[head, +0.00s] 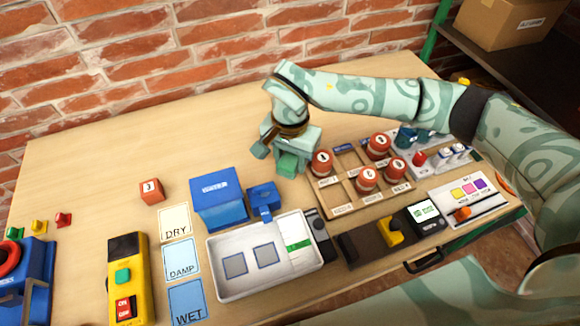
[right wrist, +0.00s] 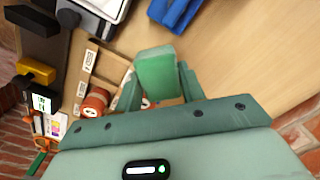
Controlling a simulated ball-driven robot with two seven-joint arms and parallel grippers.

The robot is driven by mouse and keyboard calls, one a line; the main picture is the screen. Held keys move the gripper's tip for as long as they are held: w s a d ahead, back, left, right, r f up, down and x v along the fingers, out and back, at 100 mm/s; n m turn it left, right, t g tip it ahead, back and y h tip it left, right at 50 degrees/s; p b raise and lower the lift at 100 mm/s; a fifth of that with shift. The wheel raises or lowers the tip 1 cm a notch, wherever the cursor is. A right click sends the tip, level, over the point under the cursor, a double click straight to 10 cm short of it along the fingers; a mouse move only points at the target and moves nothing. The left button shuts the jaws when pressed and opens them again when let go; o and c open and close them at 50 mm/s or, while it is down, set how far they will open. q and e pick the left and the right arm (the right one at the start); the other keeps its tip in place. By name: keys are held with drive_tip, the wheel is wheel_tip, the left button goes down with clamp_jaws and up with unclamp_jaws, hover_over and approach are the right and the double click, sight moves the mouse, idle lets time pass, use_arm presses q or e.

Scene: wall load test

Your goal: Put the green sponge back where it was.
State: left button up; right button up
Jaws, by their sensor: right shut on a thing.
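The green sponge (head: 288,164) is held between the fingers of my right gripper (head: 283,158), over the bare wood between the blue box and the wooden rack. In the right wrist view the sponge (right wrist: 157,72) sticks out past the fingers of my right gripper (right wrist: 158,90), which are shut on its sides. I cannot tell whether the sponge touches the table. A white tray (head: 219,272) with two grey squares and a green-and-white panel lies nearer the front. My left gripper is not in view.
A blue box (head: 219,202) and smaller blue piece (head: 262,199) stand behind the tray. A wooden rack (head: 341,211) with several red-topped pieces is right of the gripper. DRY (head: 175,222), DAMP (head: 182,258) and WET (head: 187,298) cards lie left. The back left table is clear.

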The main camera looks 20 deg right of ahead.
sight(291, 168)
drive_tip(key=shift+f, duration=1.5)
drive_tip(key=shift+b, duration=0.3)
drive_tip(key=shift+f, duration=0.6)
drive_tip(key=o, duration=0.9)
drive_tip(key=shift+r, duration=0.1)
wheel_tip(291, 168, up, 13)
drive_tip(key=p, duration=0.2)
drive_tip(key=shift+p, duration=0.35)
